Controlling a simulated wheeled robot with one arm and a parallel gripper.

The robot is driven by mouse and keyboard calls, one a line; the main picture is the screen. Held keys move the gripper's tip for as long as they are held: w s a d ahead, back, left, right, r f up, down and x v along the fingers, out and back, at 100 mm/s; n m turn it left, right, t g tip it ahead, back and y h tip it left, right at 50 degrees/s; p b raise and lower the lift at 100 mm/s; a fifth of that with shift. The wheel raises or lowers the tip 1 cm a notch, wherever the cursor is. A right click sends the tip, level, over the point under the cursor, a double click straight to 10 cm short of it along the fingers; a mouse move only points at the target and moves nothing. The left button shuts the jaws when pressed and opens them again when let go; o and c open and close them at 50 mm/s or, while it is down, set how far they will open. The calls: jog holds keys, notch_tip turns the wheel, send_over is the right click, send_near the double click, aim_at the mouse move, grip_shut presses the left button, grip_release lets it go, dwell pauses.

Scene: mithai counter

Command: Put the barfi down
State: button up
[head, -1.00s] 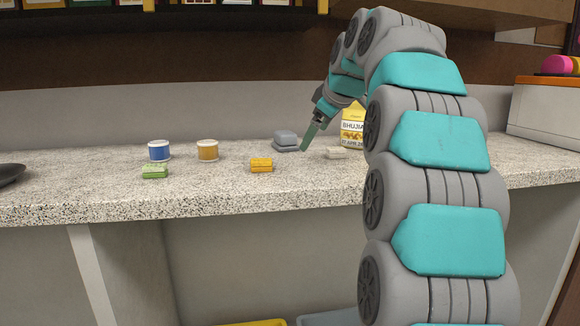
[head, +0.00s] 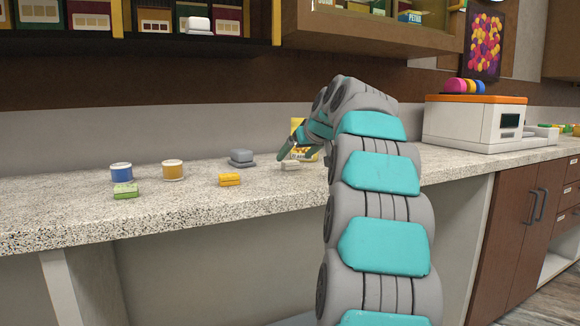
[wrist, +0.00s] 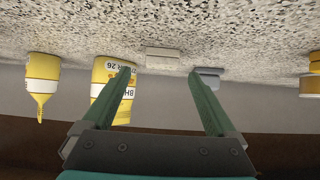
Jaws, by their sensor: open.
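A small pale block (head: 290,166), which looks like a piece of barfi, rests on the speckled counter (head: 215,205). In the wrist view the pale block (wrist: 162,58) lies beyond and between the fingertips, not gripped. My gripper (wrist: 163,72) is open and empty. In the head view my gripper (head: 281,158) is close to the pale block, with its fingers pointing down and left; one finger is partly hidden. A green block (head: 125,191) and a yellow block (head: 229,180), similar in shape, sit farther left on the counter.
A grey stacked block (head: 241,157) sits just left of my gripper. A yellow bhujia packet (head: 301,138) stands behind it, partly hidden. A blue tub (head: 121,172) and an orange tub (head: 173,170) stand left. A white, orange-topped machine (head: 473,121) stands right.

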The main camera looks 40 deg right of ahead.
aim_at(291, 161)
jog(key=x, duration=0.3)
jog(key=shift+a+f, duration=0.1)
jog(key=shift+f, duration=0.05)
grip_shut()
dwell(0.6)
